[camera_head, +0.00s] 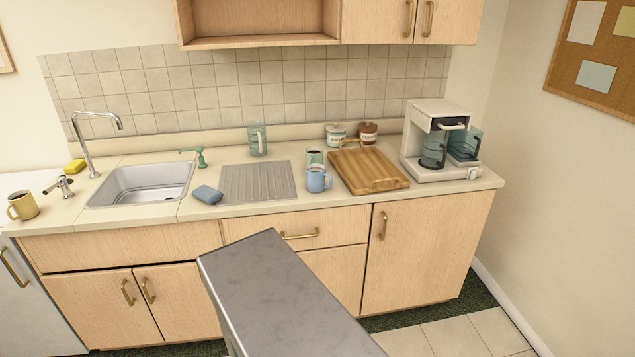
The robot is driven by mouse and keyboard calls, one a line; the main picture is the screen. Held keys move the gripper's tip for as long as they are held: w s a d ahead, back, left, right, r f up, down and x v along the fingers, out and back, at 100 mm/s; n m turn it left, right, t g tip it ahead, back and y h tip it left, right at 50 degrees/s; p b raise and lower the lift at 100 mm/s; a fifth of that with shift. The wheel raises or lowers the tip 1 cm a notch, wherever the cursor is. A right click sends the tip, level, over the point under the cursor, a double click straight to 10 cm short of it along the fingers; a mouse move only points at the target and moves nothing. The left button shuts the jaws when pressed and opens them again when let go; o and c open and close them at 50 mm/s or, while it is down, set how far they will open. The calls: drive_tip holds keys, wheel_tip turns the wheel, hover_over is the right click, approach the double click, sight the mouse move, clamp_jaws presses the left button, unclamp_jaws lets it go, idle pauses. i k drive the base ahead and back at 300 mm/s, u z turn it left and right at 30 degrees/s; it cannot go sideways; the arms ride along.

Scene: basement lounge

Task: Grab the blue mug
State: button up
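The blue mug (316,181) stands upright on the counter near its front edge, between the ribbed drainboard and the wooden tray. Its handle points to the right. A green-and-white mug or cup (314,158) stands just behind it, partly hidden by it. My gripper does not show in the head view.
A wooden tray (358,161) lies right of the mug, a coffee machine (436,176) beyond it. A grey metal surface (279,296) fills the foreground below the counter.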

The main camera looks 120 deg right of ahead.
sight(319, 180)
drive_tip(key=u, duration=0.15)
drive_tip(key=k, duration=1.15)
drive_tip(key=z, duration=0.55)
